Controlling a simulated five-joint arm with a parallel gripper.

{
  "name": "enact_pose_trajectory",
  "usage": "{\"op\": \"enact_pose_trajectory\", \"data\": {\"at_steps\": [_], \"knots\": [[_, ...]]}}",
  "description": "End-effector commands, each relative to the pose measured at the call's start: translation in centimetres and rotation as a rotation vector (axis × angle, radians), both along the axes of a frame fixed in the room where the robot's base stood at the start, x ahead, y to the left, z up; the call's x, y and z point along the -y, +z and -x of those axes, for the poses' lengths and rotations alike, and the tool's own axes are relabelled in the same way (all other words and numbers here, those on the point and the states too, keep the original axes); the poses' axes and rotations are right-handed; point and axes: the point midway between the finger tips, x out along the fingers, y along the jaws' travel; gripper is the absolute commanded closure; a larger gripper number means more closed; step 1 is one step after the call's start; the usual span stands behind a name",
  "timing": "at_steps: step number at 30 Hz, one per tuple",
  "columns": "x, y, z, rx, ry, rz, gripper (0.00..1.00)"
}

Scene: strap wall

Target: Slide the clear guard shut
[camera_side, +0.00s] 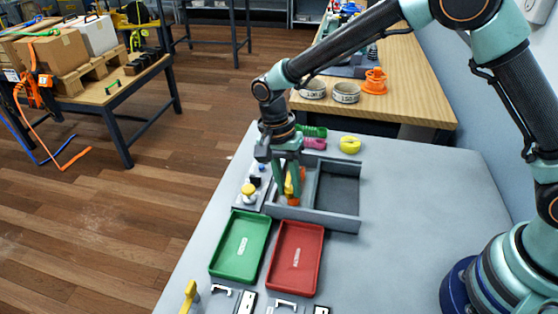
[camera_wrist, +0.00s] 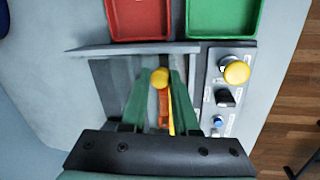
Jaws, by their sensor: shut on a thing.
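My gripper (camera_side: 290,196) points down into the left compartment of a grey two-part tray (camera_side: 335,222). Its green fingers are closed around a yellow-and-orange piece (camera_side: 294,184). In the wrist view this piece (camera_wrist: 160,77) shows a round yellow end between the fingertips, with an orange part behind it. The wrist view also shows my gripper (camera_wrist: 162,83) from above. I cannot make out the clear guard in either view. The fingers partly hide the piece and the compartment floor.
A control panel (camera_wrist: 222,97) with a yellow button, black switch and blue button stands close beside the tray. A green tray (camera_side: 240,245) and a red tray (camera_side: 296,258) lie in front. Pink, green and yellow items sit behind. The table's right side is clear.

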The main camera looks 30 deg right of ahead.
Motion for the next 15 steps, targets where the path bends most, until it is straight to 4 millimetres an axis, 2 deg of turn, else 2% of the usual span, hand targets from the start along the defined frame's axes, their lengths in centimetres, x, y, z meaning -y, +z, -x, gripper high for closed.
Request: {"op": "enact_pose_trajectory", "data": {"at_steps": [1,6,15], "knots": [[-0.6,0.1,-0.8,0.007,0.0,-0.002,1.0],[-1.8,0.1,-2.0,0.009,-0.001,0.0,1.0],[-2.3,0.2,-2.5,0.014,-0.001,-0.001,1.0]]}}
